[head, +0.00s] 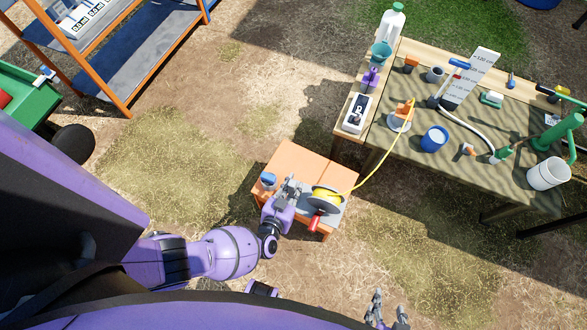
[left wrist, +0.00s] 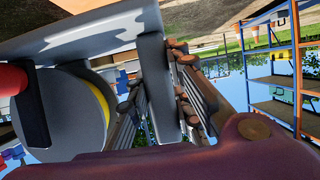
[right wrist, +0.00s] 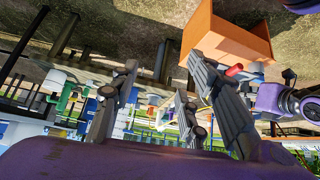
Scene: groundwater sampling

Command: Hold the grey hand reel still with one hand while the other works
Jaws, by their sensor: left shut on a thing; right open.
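The grey hand reel (head: 340,207), with a yellow line wound on it and a red handle (head: 314,223), stands on a small orange table (head: 289,160). My left gripper (head: 291,188) is at the reel's left side. In the left wrist view its fingers are shut on an upright grey post of the reel (left wrist: 154,85); the reel's grey disc and red handle (left wrist: 12,79) are left of them. My right gripper (head: 387,308) is open and empty, low in the head view and apart from the reel. The right wrist view shows the red handle (right wrist: 234,70) beyond its fingers.
The yellow line runs from the reel up to an orange piece (head: 404,108) on the long workbench (head: 425,60). A blue-topped container (head: 268,180) stands on the orange table's left edge. Orange-framed shelves (head: 135,60) stand upper left. Bare ground lies around the orange table.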

